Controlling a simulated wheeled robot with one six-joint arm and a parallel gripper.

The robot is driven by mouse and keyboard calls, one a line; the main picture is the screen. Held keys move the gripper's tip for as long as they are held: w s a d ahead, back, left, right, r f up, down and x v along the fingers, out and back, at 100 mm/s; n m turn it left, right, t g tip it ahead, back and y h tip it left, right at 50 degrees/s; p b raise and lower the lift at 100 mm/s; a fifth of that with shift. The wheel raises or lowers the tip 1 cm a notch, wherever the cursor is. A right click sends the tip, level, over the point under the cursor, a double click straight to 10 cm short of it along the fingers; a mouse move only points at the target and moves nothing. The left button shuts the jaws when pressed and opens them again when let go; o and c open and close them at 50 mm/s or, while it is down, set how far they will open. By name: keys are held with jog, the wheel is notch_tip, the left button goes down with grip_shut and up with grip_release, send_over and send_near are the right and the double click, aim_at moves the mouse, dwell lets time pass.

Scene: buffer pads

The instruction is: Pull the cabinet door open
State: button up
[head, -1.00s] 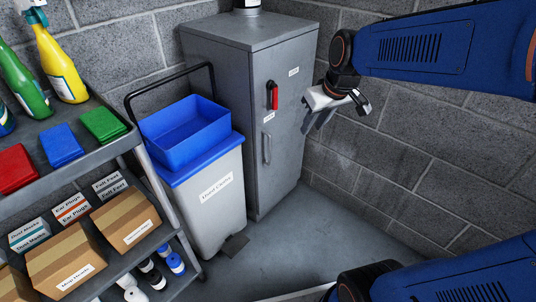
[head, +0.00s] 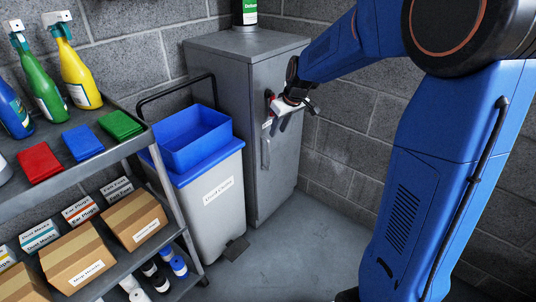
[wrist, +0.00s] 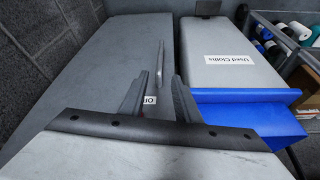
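The grey cabinet (head: 232,80) stands in the back corner with its door (head: 285,165) closed. A vertical metal bar handle (head: 265,153) is on the door, below a red latch (head: 269,97) that my arm's end partly hides. My gripper (head: 279,127) is in front of the door at about latch height, just above the handle. In the wrist view my gripper (wrist: 160,76) has its two fingers apart with nothing held. The handle (wrist: 160,60) shows ahead, in line with the gap between them. I cannot tell whether the fingertips touch the door.
A grey bin (head: 216,215) with a blue tray (head: 190,140) on top stands left of the cabinet. A shelf cart (head: 150,160) with spray bottles, cloths and boxes is at the left. A container (head: 245,12) sits on the cabinet. The floor (head: 300,245) in front is clear.

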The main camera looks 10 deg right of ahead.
aim_at(269, 152)
jog(key=x, duration=1.6)
jog(key=shift+f, duration=0.2)
jog(key=shift+d, duration=0.1)
grip_shut()
